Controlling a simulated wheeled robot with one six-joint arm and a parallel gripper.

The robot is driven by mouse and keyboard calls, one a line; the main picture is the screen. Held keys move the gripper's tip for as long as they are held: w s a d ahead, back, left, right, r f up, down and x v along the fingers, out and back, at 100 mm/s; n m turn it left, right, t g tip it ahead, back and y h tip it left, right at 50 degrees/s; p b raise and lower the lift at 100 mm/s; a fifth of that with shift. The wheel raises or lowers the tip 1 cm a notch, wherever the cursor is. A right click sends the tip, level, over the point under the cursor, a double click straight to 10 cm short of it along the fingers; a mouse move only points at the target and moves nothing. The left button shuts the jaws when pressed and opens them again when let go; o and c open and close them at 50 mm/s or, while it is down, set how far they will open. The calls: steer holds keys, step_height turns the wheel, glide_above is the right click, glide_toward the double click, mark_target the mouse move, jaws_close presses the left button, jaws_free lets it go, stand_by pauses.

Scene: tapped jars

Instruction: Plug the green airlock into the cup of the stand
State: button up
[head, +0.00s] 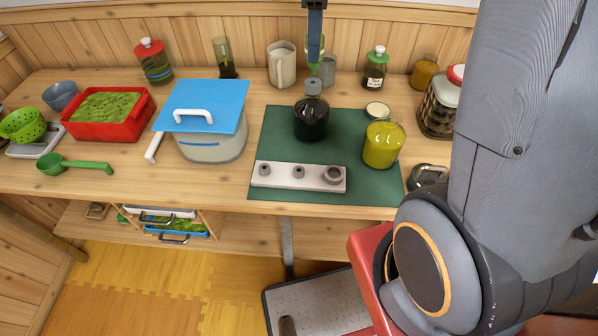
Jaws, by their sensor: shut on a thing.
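My gripper (314,56) reaches down from the top edge, seen as a narrow blue-grey shape. It is shut on the green airlock (314,68), of which only a small green part shows below the fingers. The airlock is right above the grey stopper (313,87) of a dark round jar (311,120) on the green mat (270,133). I cannot tell whether airlock and stopper touch. The stand, a pale bar (316,182) with three grey cups, lies at the front of the mat. Its right cup (333,175) is the widest.
A yellow-green jar (382,146) and a pale lid (377,109) are right of the dark jar. A blue-lidded container (208,108) stands left of the mat. The mat between jar and stand is clear.

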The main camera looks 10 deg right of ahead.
steer(key=shift+r+p, duration=2.35)
steer(key=shift+r, duration=0.5)
steer(key=shift+a+f, duration=0.1)
